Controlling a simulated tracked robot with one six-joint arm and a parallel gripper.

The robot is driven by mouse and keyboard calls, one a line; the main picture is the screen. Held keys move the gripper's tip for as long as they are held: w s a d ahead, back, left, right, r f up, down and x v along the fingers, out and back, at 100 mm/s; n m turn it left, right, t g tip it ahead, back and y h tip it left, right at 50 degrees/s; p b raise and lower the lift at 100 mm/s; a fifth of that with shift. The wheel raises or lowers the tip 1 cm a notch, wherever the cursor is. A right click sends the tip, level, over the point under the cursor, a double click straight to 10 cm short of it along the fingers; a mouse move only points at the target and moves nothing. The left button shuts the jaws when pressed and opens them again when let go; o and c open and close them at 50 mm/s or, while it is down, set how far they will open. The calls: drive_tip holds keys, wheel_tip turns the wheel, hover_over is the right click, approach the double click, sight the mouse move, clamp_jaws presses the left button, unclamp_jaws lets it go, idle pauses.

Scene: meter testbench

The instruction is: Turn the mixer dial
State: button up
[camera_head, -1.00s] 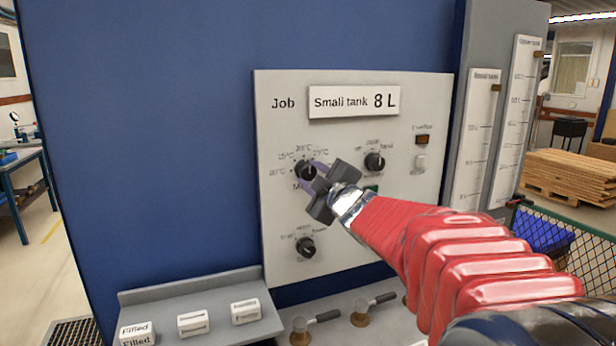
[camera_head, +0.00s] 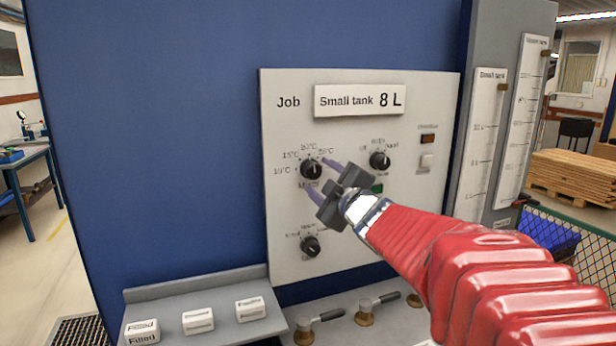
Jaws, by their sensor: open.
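The control panel (camera_head: 290,225) is light grey and carries several black dials. The upper left dial (camera_head: 311,170) has temperature marks around it, and a label below it is partly readable and may say mixer. My gripper (camera_head: 317,178) is open, its two purple fingers apart near this dial, one at its upper right and one at its lower left. I cannot tell if they touch it. Another dial (camera_head: 380,160) sits to the upper right, and one more (camera_head: 310,246) sits lower left. My gripper hides part of the panel's middle.
A card reading "Small tank 8 L" (camera_head: 360,101) is on top of the panel. Below are a shelf with white labelled blocks (camera_head: 198,321) and brass valves with levers (camera_head: 364,317). Level scales (camera_head: 482,140) stand at right.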

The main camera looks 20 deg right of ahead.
drive_tip(key=s, duration=1)
drive_tip(key=shift+s, duration=0.35)
drive_tip(key=shift+f, duration=0.1)
drive_tip(key=s+a+f+m+g, duration=0.5)
drive_tip(key=s+a+f+g, duration=0.1)
drive_tip(key=s+f, duration=0.5)
drive_tip(key=s+a+f+m+g, duration=0.6)
drive_tip(key=s+a+f, duration=0.2)
drive_tip(key=s+f, duration=0.3)
drive_tip(key=shift+s+f, duration=0.25)
drive_tip(key=shift+f, duration=0.35)
drive_tip(key=shift+c, duration=0.5)
